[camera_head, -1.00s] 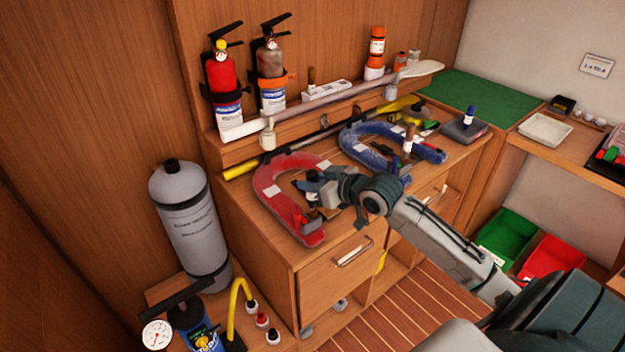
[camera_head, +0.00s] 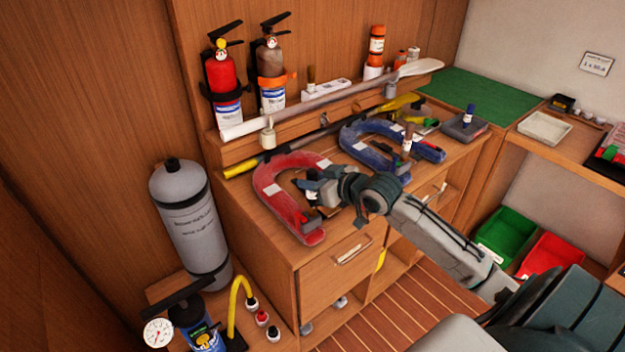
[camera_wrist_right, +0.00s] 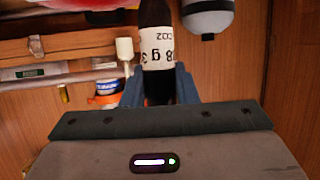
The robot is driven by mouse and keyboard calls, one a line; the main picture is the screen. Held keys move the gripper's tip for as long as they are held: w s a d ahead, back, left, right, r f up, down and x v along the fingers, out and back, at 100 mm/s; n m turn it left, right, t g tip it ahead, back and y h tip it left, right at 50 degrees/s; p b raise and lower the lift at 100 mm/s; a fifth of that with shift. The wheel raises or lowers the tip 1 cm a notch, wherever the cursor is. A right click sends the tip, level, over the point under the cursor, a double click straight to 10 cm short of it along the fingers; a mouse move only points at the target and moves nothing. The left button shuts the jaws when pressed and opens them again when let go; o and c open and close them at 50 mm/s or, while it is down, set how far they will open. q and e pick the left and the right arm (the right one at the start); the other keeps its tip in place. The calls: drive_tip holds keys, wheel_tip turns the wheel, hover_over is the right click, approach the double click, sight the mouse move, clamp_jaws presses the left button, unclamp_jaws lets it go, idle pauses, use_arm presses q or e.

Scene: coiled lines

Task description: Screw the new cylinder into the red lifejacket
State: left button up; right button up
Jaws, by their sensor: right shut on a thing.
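The red lifejacket (camera_head: 281,207) lies as a U on the left part of the wooden cabinet top. My right gripper (camera_head: 312,190) is over the inner side of its near arm. In the right wrist view this gripper (camera_wrist_right: 158,88) is shut on a dark cylinder (camera_wrist_right: 155,50) with a white label that reads "CO2" and a gram figure. In the head view the cylinder is mostly hidden by the fingers. Whether its end touches the lifejacket cannot be told. My left gripper is out of view.
A blue lifejacket (camera_head: 372,150) lies to the right, with a brown-topped cylinder (camera_head: 407,138) at it. An oar (camera_head: 335,99) and a yellow-ended pole (camera_head: 240,170) lie along the back. A grey tank (camera_head: 190,225) stands left of the cabinet. A blue-capped cylinder (camera_head: 469,113) stands at right.

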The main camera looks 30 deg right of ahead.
drive_tip(key=shift+f, duration=0.15)
idle(0.4)
drive_tip(key=shift+f, duration=0.5)
drive_tip(key=o, duration=1)
drive_tip(key=p+v, duration=0.5)
drive_tip(key=v, duration=0.6)
drive_tip(key=shift+p, duration=0.3)
